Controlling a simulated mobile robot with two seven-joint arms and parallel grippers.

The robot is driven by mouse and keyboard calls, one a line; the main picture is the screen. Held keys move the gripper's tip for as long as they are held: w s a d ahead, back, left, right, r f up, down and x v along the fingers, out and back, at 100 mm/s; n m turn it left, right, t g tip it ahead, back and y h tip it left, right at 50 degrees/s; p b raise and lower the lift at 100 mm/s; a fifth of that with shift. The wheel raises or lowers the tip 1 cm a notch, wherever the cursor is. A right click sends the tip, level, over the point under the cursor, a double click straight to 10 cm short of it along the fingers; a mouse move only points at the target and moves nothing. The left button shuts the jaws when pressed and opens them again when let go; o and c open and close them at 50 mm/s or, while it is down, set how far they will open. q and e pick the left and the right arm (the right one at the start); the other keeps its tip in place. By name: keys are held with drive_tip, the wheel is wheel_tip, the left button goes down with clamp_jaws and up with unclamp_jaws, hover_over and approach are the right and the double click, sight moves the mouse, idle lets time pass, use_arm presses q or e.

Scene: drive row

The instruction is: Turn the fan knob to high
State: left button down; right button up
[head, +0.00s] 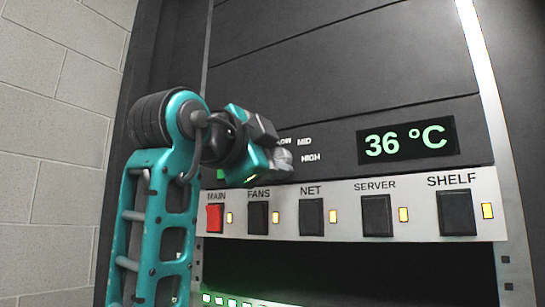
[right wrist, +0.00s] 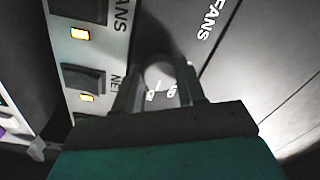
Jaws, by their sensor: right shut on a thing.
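The fan knob (head: 284,160) is a small grey round knob on the dark panel, just left of the MID and HIGH labels. The LOW label above it is partly covered. My right gripper (head: 276,152) comes from the left and is shut on the knob, hiding part of it. In the right wrist view the pale knob (right wrist: 158,70) sits between the two fingers of my right gripper (right wrist: 160,84). Which way the knob points is not clear. My left gripper is not in view.
Below runs a light strip (head: 285,184) of labelled rocker switches, with a red MAIN switch (head: 215,218) and several dark ones beside yellow lights. A block wall (head: 50,130) stands at the left.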

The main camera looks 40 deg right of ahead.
drive_tip(key=o, duration=1.1)
drive_tip(key=shift+c, duration=0.2)
drive_tip(key=b+v, duration=0.1)
drive_tip(key=v, duration=1.2)
drive_tip(key=shift+f, duration=0.1)
